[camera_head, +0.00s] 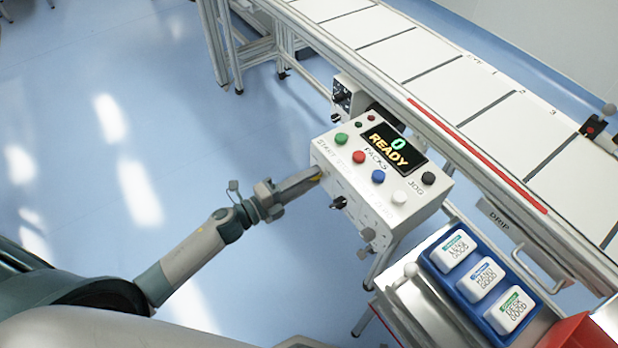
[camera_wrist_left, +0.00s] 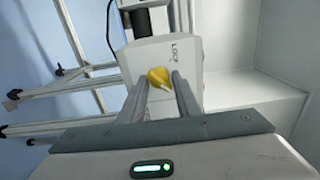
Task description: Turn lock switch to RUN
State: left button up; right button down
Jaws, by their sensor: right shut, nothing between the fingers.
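The lock switch is a yellow knob (camera_wrist_left: 159,77) on a white box face (camera_wrist_left: 140,58) marked LOCK, in the left wrist view. Its pale pointer tilts down to the right. My left gripper (camera_wrist_left: 161,90) has one finger on each side of the knob, and I cannot tell whether both press on it. In the head view my left gripper (camera_head: 318,174) reaches the left side of the white control box (camera_head: 385,207), hiding most of the knob. My right gripper is not in view.
A black knob (camera_head: 338,203) sits on the box front near my left gripper. Coloured buttons line its top. A conveyor (camera_head: 455,84) runs behind. A blue tray (camera_head: 436,267) with 3 white packs stands at the lower right. The floor at left is clear.

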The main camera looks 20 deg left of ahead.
pick_arm(q)
jog(key=shift+o, duration=0.9)
jog(key=shift+f, duration=0.15)
jog(key=b+v, duration=0.3)
jog(key=v, duration=1.4)
jog(key=shift+s+a+b, duration=0.2)
jog(key=shift+b, duration=0.15)
pick_arm(e)
jog(key=shift+s+d+f+g+h, duration=0.25)
jog(key=shift+s+d+f+g, duration=0.2)
jog(key=shift+d+f+g, duration=0.3)
jog(key=shift+s+d+f+g+h, duration=0.25)
jog(key=shift+s+d+f+g, duration=0.25)
jog(key=shift+d+f, duration=0.3)
jog(key=shift+w+a, duration=0.1)
jog(key=shift+a, duration=0.05)
